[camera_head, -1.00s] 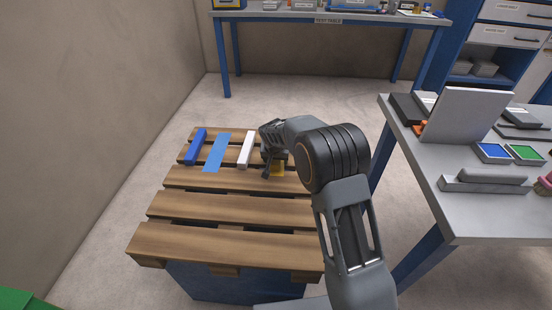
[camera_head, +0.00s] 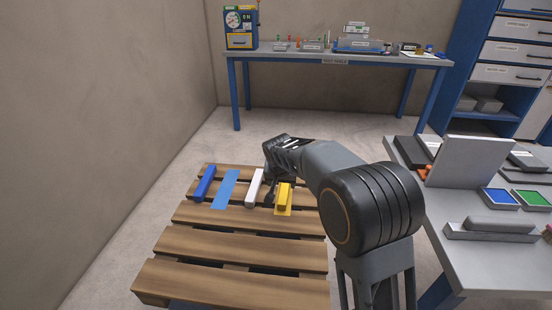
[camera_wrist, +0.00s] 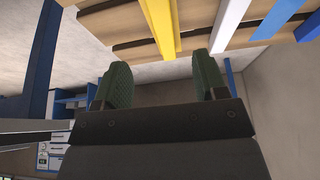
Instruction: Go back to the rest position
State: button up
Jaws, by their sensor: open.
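My gripper (camera_head: 270,190) is above the far right part of a wooden pallet (camera_head: 225,242) in the head view, partly hidden by its own wrist. In the wrist view my gripper (camera_wrist: 162,90) shows two dark green fingers wide apart, with nothing between them. A yellow block (camera_head: 284,197) lies on a yellow mark on the pallet, just right of the gripper. It also shows as a yellow bar (camera_wrist: 160,25) beyond the fingers in the wrist view, apart from them.
A white bar (camera_head: 254,188), a blue strip (camera_head: 225,188) and a dark blue bar (camera_head: 205,183) lie left of the yellow block. A grey table (camera_head: 470,262) with trays and a standing panel (camera_head: 468,163) is at right. A test table (camera_head: 335,62) stands at the back.

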jog(key=s+d+r+n+p, duration=0.1)
jog(key=s+d+r+p, duration=0.2)
jog(key=s+r+p, duration=0.4)
jog(key=s+d+r+n+p, duration=0.1)
jog(key=s+d+r+p, duration=0.2)
jog(key=s+r+p, duration=0.5)
jog(key=s+d+r+y+p, duration=0.1)
jog(key=s+d+r+p, duration=0.2)
jog(key=s+r+p, duration=0.5)
jog(key=s+r, duration=0.4)
jog(key=shift+s+d+n+g, duration=0.15)
jog(key=shift+s+n+g, duration=0.15)
jog(key=shift+s+n, duration=0.1)
